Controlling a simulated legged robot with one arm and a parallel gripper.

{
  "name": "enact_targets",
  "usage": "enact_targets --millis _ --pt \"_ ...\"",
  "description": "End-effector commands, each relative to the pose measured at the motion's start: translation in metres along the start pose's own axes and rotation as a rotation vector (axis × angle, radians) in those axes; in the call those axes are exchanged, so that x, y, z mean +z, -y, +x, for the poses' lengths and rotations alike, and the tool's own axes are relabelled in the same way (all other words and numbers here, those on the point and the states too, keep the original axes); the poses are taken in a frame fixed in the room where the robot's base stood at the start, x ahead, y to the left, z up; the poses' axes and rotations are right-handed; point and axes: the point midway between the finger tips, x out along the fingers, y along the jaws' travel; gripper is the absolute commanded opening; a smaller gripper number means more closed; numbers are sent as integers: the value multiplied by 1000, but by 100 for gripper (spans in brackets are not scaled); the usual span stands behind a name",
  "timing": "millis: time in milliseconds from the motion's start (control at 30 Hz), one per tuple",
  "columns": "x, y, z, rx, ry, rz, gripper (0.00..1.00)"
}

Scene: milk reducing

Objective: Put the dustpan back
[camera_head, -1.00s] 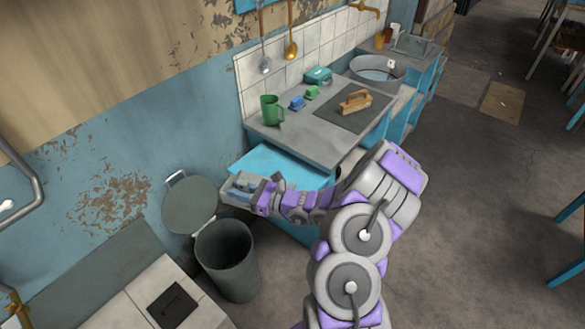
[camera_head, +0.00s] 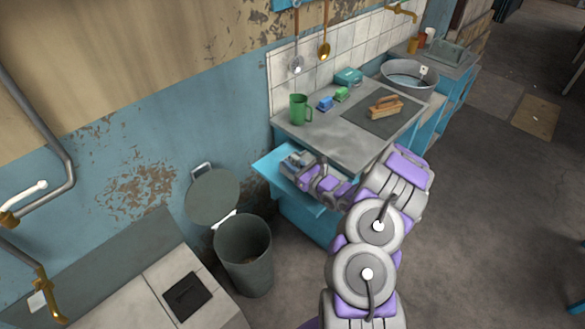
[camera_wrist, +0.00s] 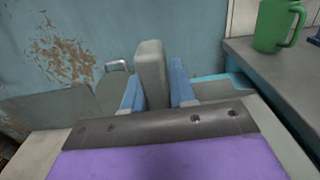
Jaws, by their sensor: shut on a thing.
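An open grey bin (camera_head: 245,262) with its lid (camera_head: 213,197) raised stands left of my gripper. Open floor lies right.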

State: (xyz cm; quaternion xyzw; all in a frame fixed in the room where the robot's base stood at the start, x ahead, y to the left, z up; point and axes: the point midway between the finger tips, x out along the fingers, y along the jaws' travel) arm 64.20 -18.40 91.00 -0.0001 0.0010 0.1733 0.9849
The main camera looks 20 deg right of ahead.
Motion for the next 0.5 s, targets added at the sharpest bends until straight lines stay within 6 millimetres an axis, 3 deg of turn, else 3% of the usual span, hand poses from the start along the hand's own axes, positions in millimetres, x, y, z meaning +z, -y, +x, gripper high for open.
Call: enact_targets --millis 100,333,500 --pt "-2 11 13 1 1 -5 0" --pt "-3 23 22 0 4 3 0" --pt "-31 22 21 0 -1 6 0"
